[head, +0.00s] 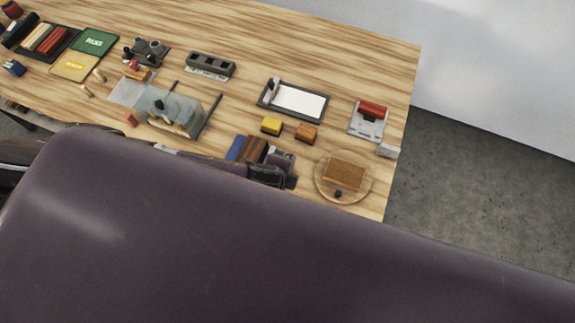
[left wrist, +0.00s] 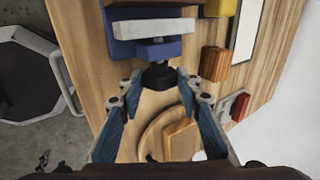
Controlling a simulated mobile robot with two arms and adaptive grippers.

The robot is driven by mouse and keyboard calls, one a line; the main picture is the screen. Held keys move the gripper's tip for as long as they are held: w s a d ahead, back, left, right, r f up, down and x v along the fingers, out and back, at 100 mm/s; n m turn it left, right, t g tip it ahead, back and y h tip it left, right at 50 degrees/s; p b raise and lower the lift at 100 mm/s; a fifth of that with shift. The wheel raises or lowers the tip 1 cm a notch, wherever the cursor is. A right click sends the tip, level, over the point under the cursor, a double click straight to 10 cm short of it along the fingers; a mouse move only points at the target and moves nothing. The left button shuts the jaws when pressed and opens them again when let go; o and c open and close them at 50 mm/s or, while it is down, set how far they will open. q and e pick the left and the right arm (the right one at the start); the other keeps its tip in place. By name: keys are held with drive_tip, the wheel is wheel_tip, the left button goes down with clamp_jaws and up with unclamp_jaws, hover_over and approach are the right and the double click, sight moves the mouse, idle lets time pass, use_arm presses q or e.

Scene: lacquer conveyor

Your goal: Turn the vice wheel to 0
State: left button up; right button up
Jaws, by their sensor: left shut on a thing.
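The vice shows in the left wrist view with a blue body (left wrist: 122,47), a pale bar (left wrist: 152,27) across it and a black wheel (left wrist: 158,75) at its near end. My left gripper (left wrist: 158,86) has its two blue-padded fingers on either side of the black wheel and is shut on it. In the head view the blue and brown vice (head: 252,149) is partly covered by my arm, and the wheel is hidden. No number on the wheel is readable. My right gripper is not in view.
A round wooden board (head: 321,187) with a tan block (head: 344,175) stands right of the vice near the table end. Yellow (head: 271,125) and orange (head: 306,133) blocks lie just behind. A red-topped device (head: 371,112) stands near the right edge. My arm covers the foreground.

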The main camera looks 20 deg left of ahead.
use_arm(q)
drive_tip(key=t+b, duration=0.1)
drive_tip(key=f+t+b, duration=0.1)
drive_tip(key=shift+s+t, duration=0.35)
drive_tip(key=shift+t, duration=0.05)
drive_tip(key=shift+r+t+b, duration=0.1)
drive_tip(key=shift+t+b, duration=0.8)
drive_tip(key=shift+b, duration=0.15)
drive_tip(key=o, duration=1.2)
drive_tip(key=shift+c, duration=0.2)
drive_tip(key=shift+r, duration=0.1)
drive_tip(key=shift+v, duration=4)
